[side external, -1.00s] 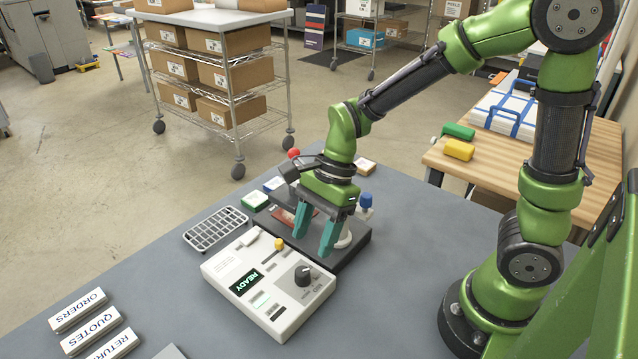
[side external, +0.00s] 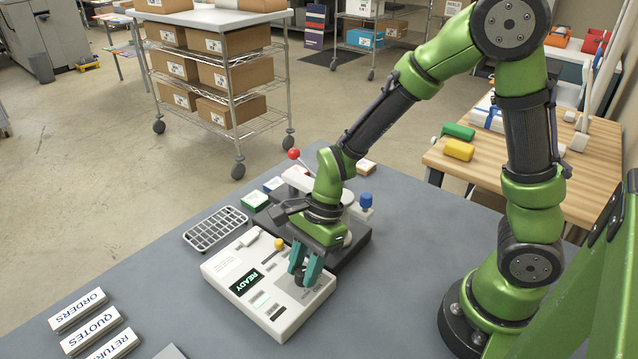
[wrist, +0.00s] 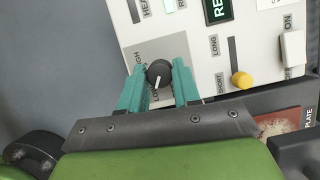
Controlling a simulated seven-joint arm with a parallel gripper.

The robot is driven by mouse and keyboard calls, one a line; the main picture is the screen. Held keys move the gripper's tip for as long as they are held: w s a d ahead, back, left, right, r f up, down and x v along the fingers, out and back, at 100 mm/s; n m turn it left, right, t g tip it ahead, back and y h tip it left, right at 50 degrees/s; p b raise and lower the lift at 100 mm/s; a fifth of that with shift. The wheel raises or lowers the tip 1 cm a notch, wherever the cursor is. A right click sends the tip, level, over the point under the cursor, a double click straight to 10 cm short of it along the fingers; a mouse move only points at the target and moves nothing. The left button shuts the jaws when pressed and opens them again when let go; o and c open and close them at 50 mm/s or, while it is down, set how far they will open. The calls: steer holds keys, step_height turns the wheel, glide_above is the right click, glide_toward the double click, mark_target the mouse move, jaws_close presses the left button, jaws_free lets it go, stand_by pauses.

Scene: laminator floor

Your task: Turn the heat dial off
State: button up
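The heat dial (wrist: 160,68) is a round black knob with a white pointer line on the white control panel (wrist: 205,50). In the wrist view its pointer aims down the picture, near a partly covered label starting "LO". My gripper (wrist: 159,75) has its two teal fingers on either side of the dial, with a small gap visible on each side. In the side view my gripper (side external: 304,276) is down at the panel (side external: 225,268), and its fingers hide the dial. Whether the fingertips touch the panel face cannot be told.
The panel also carries a lit READY display (side external: 245,281), a yellow-knobbed slider (side external: 279,244) and a white ON switch (wrist: 293,48). A dark machine base (side external: 350,250) adjoins it. A wire rack (side external: 215,229) lies to the left. The table in front is mostly clear.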

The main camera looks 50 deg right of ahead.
steer(key=c, duration=0.4)
steer(key=shift+n, duration=0.4)
steer(key=n+g, duration=0.1)
steer(key=n, duration=0.1)
steer(key=n+g, duration=0.1)
steer(key=n, duration=0.1)
steer(key=shift+w+n, duration=0.2)
steer(key=shift+n, duration=0.1)
steer(key=shift+w+a+n+g+h, duration=0.1)
steer(key=shift+n+g+h, duration=0.25)
steer(key=shift+n, duration=0.75)
steer(key=shift+n+g+h, duration=0.25)
steer(key=shift+n+g, duration=0.1)
steer(key=shift+n, duration=0.75)
steer(key=o, duration=1)
steer(key=v, duration=1.7)
steer(key=shift+w, duration=0.15)
